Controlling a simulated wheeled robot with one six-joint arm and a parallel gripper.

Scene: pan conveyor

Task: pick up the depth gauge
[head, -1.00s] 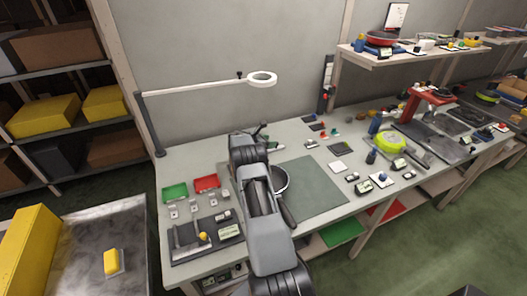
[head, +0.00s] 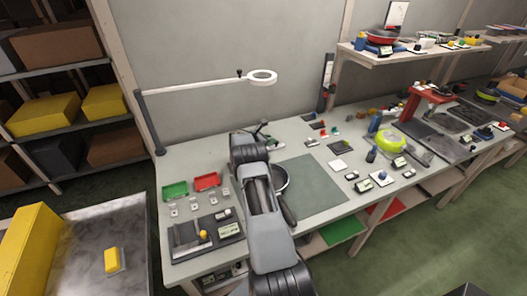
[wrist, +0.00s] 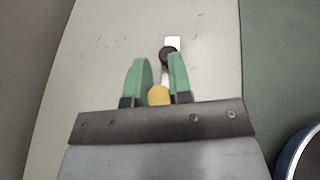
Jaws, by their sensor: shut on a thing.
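In the wrist view my gripper (wrist: 158,70) has its two green fingers closed around a slim pale thing, which I take to be the depth gauge (wrist: 168,53). It has a yellow round part low between the fingers, a black collar and a white end reaching past the fingertips. The pale bench top lies behind it; I cannot tell whether the gauge touches it. In the head view my arm hides most of the gripper and the gauge.
A dark pan (head: 281,180) sits beside my arm on the green mat (head: 318,185); its rim shows at the wrist view's lower right. Green (head: 174,190) and red (head: 207,181) trays and a dark gauge board (head: 190,253) stand left. A magnifier lamp (head: 262,77) overhangs the bench.

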